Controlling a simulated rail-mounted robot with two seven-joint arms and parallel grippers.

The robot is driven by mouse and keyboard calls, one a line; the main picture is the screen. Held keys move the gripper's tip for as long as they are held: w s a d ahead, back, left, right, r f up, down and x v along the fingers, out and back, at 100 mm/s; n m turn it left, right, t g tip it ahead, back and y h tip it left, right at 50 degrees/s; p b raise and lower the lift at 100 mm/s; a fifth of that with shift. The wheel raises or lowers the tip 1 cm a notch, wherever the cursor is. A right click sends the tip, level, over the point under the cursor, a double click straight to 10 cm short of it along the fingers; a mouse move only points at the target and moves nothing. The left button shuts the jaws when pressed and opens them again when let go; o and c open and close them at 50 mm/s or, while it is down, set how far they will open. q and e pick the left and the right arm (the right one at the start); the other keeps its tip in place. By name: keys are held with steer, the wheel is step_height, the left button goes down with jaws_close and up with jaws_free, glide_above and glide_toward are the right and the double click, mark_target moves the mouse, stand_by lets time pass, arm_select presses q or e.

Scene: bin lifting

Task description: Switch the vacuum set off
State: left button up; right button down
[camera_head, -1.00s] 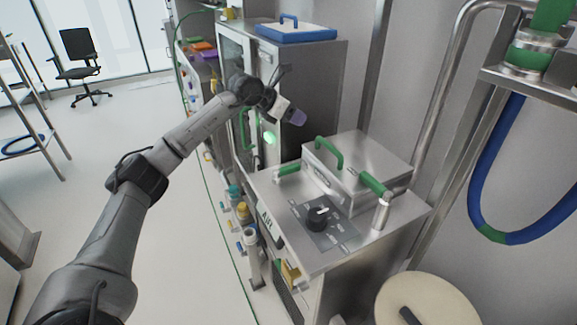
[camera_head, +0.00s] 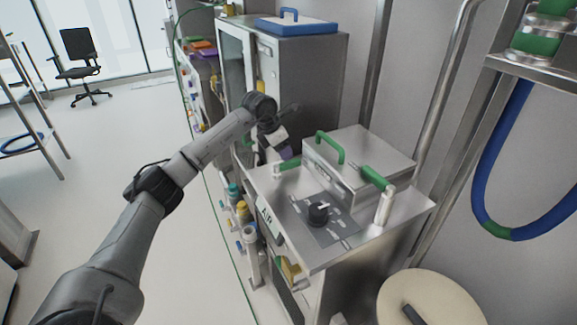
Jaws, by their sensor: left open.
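The steel unit (camera_head: 275,187) stands at the centre right. A black rotary knob (camera_head: 318,213) with a white pointer mark sits on a dark marked plate (camera_head: 328,226) on its top. My left gripper (camera_head: 287,155) is open and empty, above the unit's back left corner, behind and to the left of the knob and apart from it. Its fingers are small and partly hidden by the wrist. My right gripper is out of view.
Bottles (camera_head: 242,211) line the unit's left side. A tall cabinet (camera_head: 305,75) stands behind. A round cream-coloured lid (camera_head: 450,300) is at the front right.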

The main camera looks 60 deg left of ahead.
mark_target(289, 162)
arm_select(q)
steer(key=shift+b+x, duration=0.8)
steer(key=shift+x, duration=2.2)
steer(key=shift+c, duration=0.4)
steer(key=c, duration=0.4)
jaws_close()
